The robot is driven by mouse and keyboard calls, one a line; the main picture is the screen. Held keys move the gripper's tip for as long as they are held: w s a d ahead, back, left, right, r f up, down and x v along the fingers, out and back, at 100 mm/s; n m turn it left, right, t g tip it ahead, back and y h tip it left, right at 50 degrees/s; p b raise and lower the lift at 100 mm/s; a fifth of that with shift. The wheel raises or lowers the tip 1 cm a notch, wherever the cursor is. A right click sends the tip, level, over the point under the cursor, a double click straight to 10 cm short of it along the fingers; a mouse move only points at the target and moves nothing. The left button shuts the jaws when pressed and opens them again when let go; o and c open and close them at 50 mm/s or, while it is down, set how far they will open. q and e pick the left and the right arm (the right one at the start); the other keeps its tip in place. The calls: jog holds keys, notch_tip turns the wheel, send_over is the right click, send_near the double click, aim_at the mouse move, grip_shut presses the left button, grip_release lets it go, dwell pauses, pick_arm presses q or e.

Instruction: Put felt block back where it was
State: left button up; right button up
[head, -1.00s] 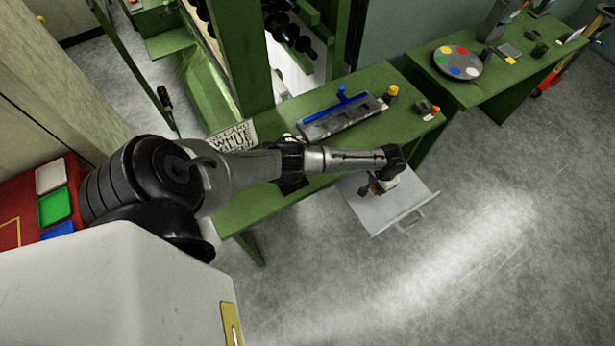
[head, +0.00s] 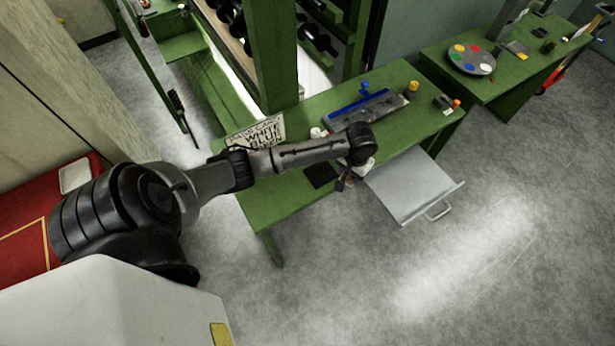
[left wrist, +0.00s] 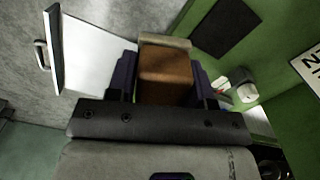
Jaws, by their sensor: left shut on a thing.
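My left gripper (head: 345,183) is at the front edge of the green bench (head: 290,205), just left of the open drawer. In the left wrist view, the gripper (left wrist: 163,78) is shut on the felt block (left wrist: 166,72), a brown block with a pale beige layer at its far end. The block is held between the dark fingers, clear of the drawer. In the head view the block is mostly hidden by my wrist. The grey drawer (head: 412,188) is pulled out and looks empty; it also shows in the left wrist view (left wrist: 95,65). My right gripper is out of view.
A dark square patch (head: 321,175) lies on the bench near the gripper, also in the left wrist view (left wrist: 226,27). A small white pot (head: 316,132), a lettered sign (head: 256,134) and a grey tray with a blue tool (head: 368,110) stand behind. A second bench (head: 500,85) is right.

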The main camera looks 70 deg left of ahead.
pick_arm(q)
jog(key=shift+w+a, duration=0.1)
jog(key=shift+a, duration=0.05)
jog(key=a+f, duration=0.1)
jog(key=a, duration=0.1)
send_over(321, 173)
jog(key=shift+n, duration=0.3)
notch_tip(321, 173, down, 6)
jog(key=shift+r, duration=0.1)
jog(key=shift+f+b, duration=0.4)
jog(key=shift+f, duration=1.6)
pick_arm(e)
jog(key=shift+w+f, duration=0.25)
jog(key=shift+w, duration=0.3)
pick_arm(q)
jog(key=shift+f, duration=0.15)
jog(key=o, duration=0.9)
jog(key=shift+c, duration=0.2)
